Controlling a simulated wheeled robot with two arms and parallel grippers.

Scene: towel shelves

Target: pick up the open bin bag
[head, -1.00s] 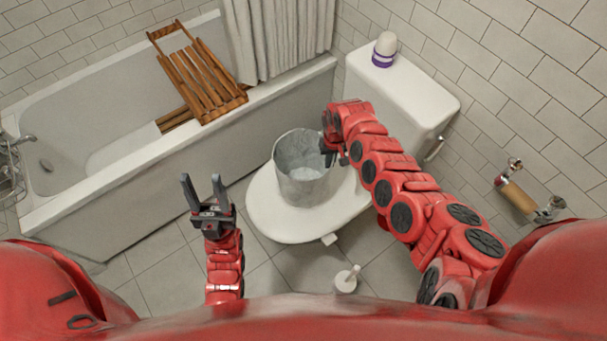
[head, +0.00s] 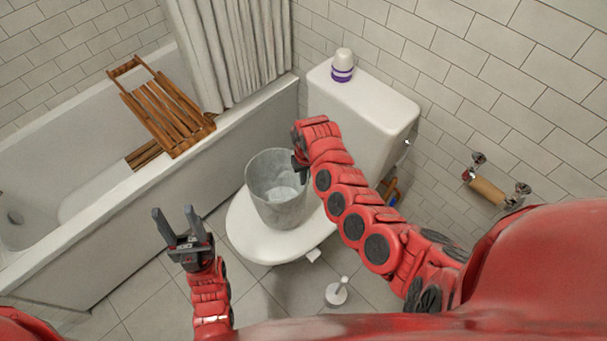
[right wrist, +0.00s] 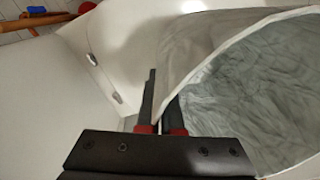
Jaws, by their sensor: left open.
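The open bin bag (head: 282,200) is a grey, upright, bucket-shaped bag with its mouth facing up, on the white toilet lid (head: 247,240). My right gripper (right wrist: 162,112) is at the bag's rim on the side toward the cistern. In the right wrist view, the bag's wall (right wrist: 235,95) passes between its close-set fingers, and it looks shut on the rim. In the head view, my right arm partly hides this grip. My left gripper (head: 175,222) is open and empty, to the left of the toilet above the floor.
The cistern (head: 375,100) with a purple-and-white bottle (head: 343,66) stands behind. A bathtub (head: 250,125) with a wooden rack (head: 165,112) is at left. A toilet brush (head: 337,293) stands on the floor. A paper roll holder (head: 488,190) is on the right wall.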

